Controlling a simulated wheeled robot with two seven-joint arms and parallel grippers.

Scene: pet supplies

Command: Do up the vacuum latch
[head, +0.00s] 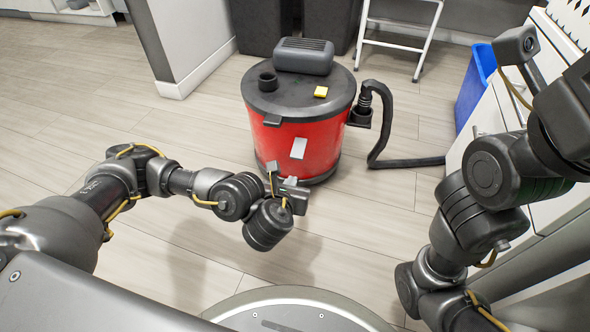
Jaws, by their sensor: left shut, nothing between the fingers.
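The vacuum (320,147) is a red drum with a dark grey lid (310,97), standing on the floor ahead. A pale grey latch plate (298,148) sits flat on the front of the red drum, below the lid rim. A dark tab (272,120) juts from the rim to its left. I cannot tell how the plate joins the lid. My left gripper (271,168) is shut and empty, low in front of the drum, below and left of the plate. Whether it touches the drum is unclear. My right arm rises at the right; its fingertips are not visible.
A black hose (378,150) leaves the drum's right side and lies along the floor. A white cabinet (490,125) and blue bin (475,85) stand right. A step stool (400,40) is behind. The left floor is clear.

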